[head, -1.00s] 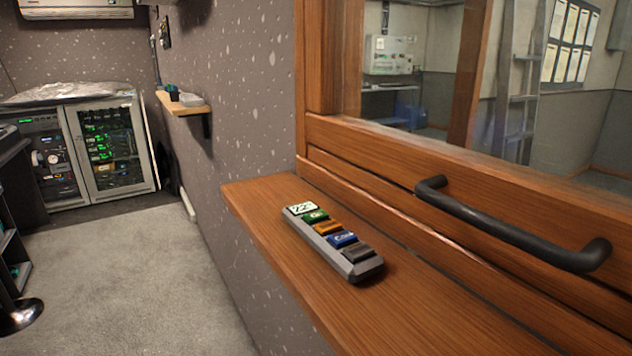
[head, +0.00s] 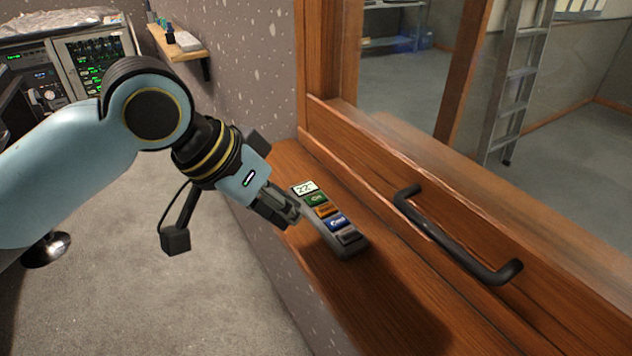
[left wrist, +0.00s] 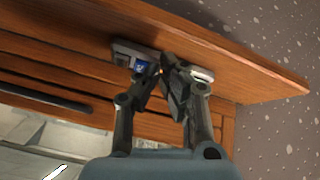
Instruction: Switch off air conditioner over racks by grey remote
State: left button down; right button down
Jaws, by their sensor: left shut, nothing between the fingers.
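The grey remote (head: 349,244) lies on the wooden ledge under the window. Its small display reads about 22, and below it are a green, an orange, a blue and a dark button. My left gripper (head: 294,214) is shut and empty, its fingertips just left of the remote in the head view. In the left wrist view the shut fingers (left wrist: 168,72) cover the middle of the remote (left wrist: 122,47); the blue button shows beside them. I cannot tell whether the tips touch it. The air conditioner is out of view now. My right gripper is not in view.
The wooden ledge (head: 330,310) has free room in front of the remote. A black handle (head: 455,240) sticks out from the window frame to the right. Equipment racks (head: 92,62) and a small wall shelf (head: 178,42) stand farther back. A ladder (head: 518,85) stands behind the glass.

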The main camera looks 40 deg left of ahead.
pick_arm(q)
jog(key=shift+n+t+h, duration=0.3)
jog(key=shift+h, duration=0.6)
jog(key=w+r, duration=0.1)
jog(key=w, duration=0.1)
jog(key=w+r, duration=0.2)
jog(key=w+a+r, duration=0.1)
jog(key=w, duration=0.1)
jog(key=shift+a+r, duration=0.1)
jog(key=shift+r, duration=0.2)
jog(key=shift+n+h, duration=0.5)
jog(key=shift+h, duration=0.2)
jog(key=w+r, duration=0.2)
jog(key=r, duration=0.1)
jog(key=w+r, duration=0.1)
jog(key=shift+a+r, duration=0.25)
jog(key=shift+r, duration=0.05)
jog(key=shift+f, duration=0.1)
jog(key=b, duration=0.8)
send_over(315, 194)
notch_tip(315, 194, down, 7)
jog(key=shift+r, duration=0.15)
jog(key=shift+f+b, duration=0.4)
jog(key=shift+f, duration=0.6)
